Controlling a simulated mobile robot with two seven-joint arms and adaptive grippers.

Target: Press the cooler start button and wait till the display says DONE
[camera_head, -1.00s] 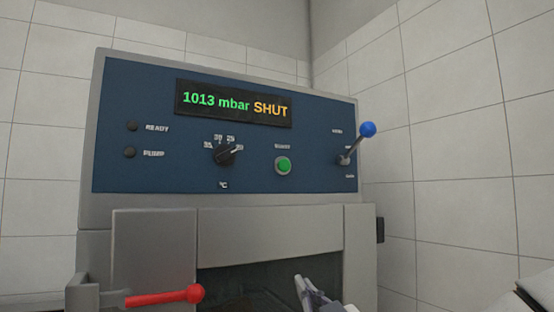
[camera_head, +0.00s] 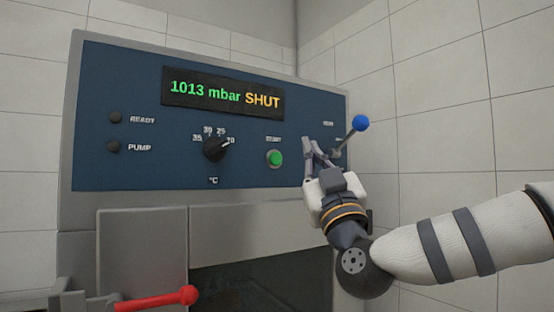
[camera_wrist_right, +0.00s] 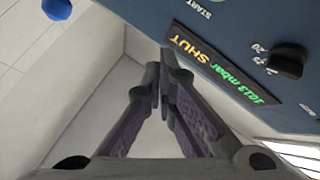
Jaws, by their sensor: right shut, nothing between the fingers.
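The cooler's blue control panel (camera_head: 240,170) faces me in the head view. Its display (camera_head: 223,96) reads "1013 mbar SHUT". The round green start button (camera_head: 275,158) sits right of the black temperature knob (camera_head: 215,149). My right gripper (camera_head: 312,146) is shut and empty, in front of the panel between the green button and the blue-knobbed lever (camera_head: 360,123). In the right wrist view its fingertips (camera_wrist_right: 163,62) are together, with the display (camera_wrist_right: 222,66) behind them. The button itself is not clearly visible there. My left gripper is not in view.
A red-handled latch (camera_head: 160,299) sticks out at the cooler's lower left front. A dark chamber window (camera_head: 265,282) is below the panel. The READY lamp (camera_head: 115,118) and PUMP lamp (camera_head: 113,146) are dark. Tiled wall stands behind and to the right.

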